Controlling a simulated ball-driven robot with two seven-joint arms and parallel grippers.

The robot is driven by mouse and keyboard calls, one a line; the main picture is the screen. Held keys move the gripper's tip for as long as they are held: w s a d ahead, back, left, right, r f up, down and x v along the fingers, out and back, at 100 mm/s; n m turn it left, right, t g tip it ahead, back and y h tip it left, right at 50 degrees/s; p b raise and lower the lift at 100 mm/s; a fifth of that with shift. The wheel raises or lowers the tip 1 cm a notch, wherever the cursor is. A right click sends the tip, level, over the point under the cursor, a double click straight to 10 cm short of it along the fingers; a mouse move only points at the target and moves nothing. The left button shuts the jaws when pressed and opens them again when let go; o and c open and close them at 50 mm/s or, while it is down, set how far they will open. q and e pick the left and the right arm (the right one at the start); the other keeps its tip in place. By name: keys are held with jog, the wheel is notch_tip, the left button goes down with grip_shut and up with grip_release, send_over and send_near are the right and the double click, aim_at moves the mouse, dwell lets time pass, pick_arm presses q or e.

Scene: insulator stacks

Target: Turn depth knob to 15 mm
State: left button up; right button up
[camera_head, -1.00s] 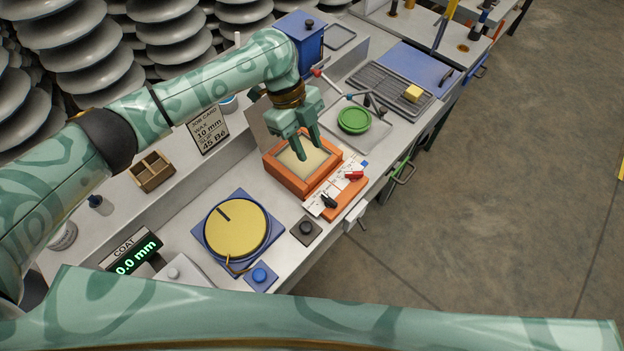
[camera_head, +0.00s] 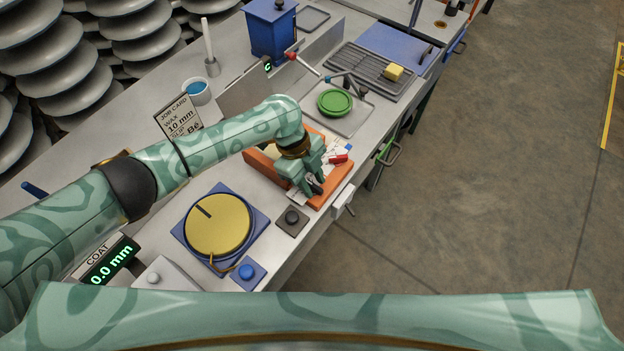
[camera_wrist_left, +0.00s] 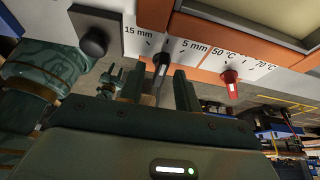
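The depth knob (camera_wrist_left: 161,62) is black with a pale pointer line, on a white scale panel (camera_wrist_left: 205,58) marked 15 mm on the left and 5 mm on the right. Its pointer lies between these two marks in the left wrist view. My left gripper (camera_head: 313,191) is over the panel in the head view and hides most of the knob there. In the left wrist view its two fingers (camera_wrist_left: 160,88) stand either side of the knob, with gaps showing. A small green shape (camera_wrist_left: 112,80) behind may be my right gripper; its fingers are unclear.
A red knob (camera_wrist_left: 231,80) with 50 °C and 70 °C marks sits beside the depth knob. A black button (camera_head: 292,218), a yellow turntable (camera_head: 218,226) and a blue button (camera_head: 247,272) are nearby. The COAT display (camera_head: 108,262) reads 0.0 mm.

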jog(key=shift+d, duration=0.1)
pick_arm(q)
grip_shut()
pick_arm(e)
jog(key=shift+d, duration=0.2)
jog(key=shift+w+r, duration=0.1)
pick_arm(q)
jog(key=shift+s+r+n+t+p, duration=0.2)
jog(key=shift+n+t+p, duration=0.2)
jog(key=shift+n+p, duration=0.65)
jog(key=n+t+p, duration=0.1)
jog(key=n+p, duration=0.2)
jog(key=shift+h+p, duration=0.4)
jog(key=shift+n+t+p, duration=0.5)
jog(key=shift+n+p, duration=0.5)
jog(key=shift+n, duration=0.05)
jog(key=shift+f+n+t+p, duration=0.15)
jog(key=shift+n+t+p, duration=0.25)
jog(key=shift+n+p, duration=0.45)
pick_arm(e)
notch_tip(320, 180, up, 9)
jog(key=w, duration=0.1)
jog(key=shift+w+a+r, duration=0.1)
jog(key=shift+r, duration=0.05)
